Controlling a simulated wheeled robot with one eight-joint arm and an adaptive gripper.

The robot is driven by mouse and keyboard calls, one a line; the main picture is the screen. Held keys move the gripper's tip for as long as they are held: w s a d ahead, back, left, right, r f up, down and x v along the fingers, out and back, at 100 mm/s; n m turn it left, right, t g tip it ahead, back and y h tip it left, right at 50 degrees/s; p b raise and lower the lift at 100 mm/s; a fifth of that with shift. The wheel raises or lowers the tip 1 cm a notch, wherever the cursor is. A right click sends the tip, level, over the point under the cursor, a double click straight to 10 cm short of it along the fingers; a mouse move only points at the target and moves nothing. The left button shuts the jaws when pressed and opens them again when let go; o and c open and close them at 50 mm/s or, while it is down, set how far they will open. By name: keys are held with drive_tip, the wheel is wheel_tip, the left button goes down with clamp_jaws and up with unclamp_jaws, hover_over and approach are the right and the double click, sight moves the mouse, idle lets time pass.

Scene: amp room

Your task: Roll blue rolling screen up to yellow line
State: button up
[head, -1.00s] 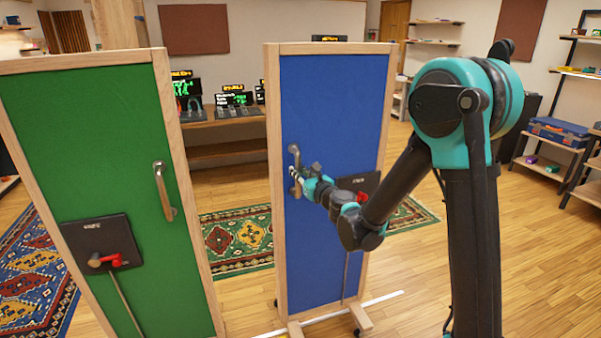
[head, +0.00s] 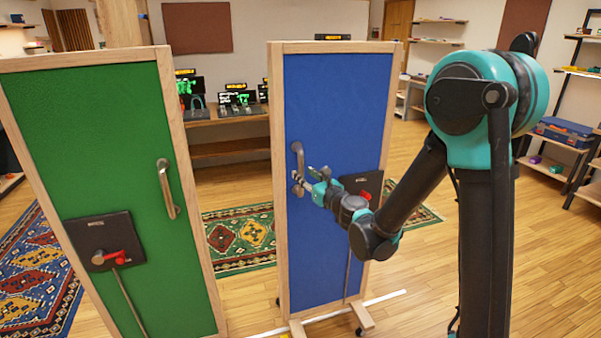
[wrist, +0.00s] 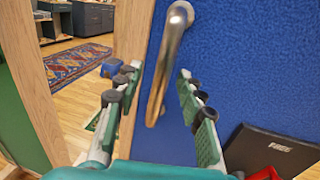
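The blue rolling screen (head: 330,110) stands upright in a wooden frame on casters, right of centre in the head view. Its metal handle (head: 298,160) is on the left side of the blue panel. My gripper (head: 300,184) is at the lower part of this handle. In the wrist view the handle (wrist: 166,75) runs between the two separated fingers of my gripper (wrist: 155,112), with gaps visible on both sides. A white floor line (head: 388,299) passes by the screen's foot. A small yellowish patch shows at the bottom picture edge; I cannot tell whether it is the yellow line.
A green screen (head: 85,150) with a similar handle stands close on the left. A patterned rug (head: 240,238) lies behind the screens. Shelves (head: 570,140) stand at the right wall. Open wooden floor (head: 430,265) lies right of the blue screen.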

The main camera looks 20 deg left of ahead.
drive_tip(key=v, duration=0.8)
drive_tip(key=shift+d+r, duration=0.1)
drive_tip(key=s+d+f+n+g+h, duration=0.3)
drive_tip(key=d+n, duration=0.6)
drive_tip(key=d, duration=0.3)
drive_tip(key=s+d+f+n+g+h, duration=0.2)
drive_tip(key=s+d+f+n+h, duration=0.3)
drive_tip(key=s+d+f+n, duration=0.3)
drive_tip(key=s+d+f+n+g+h, duration=0.3)
drive_tip(key=s+d+f+n, duration=0.3)
drive_tip(key=d, duration=0.9)
drive_tip(key=s+n+h, duration=0.1)
drive_tip(key=s+n, duration=0.1)
drive_tip(key=n, duration=0.2)
drive_tip(key=shift+d+g+h, duration=0.3)
drive_tip(key=shift+d+h, duration=0.1)
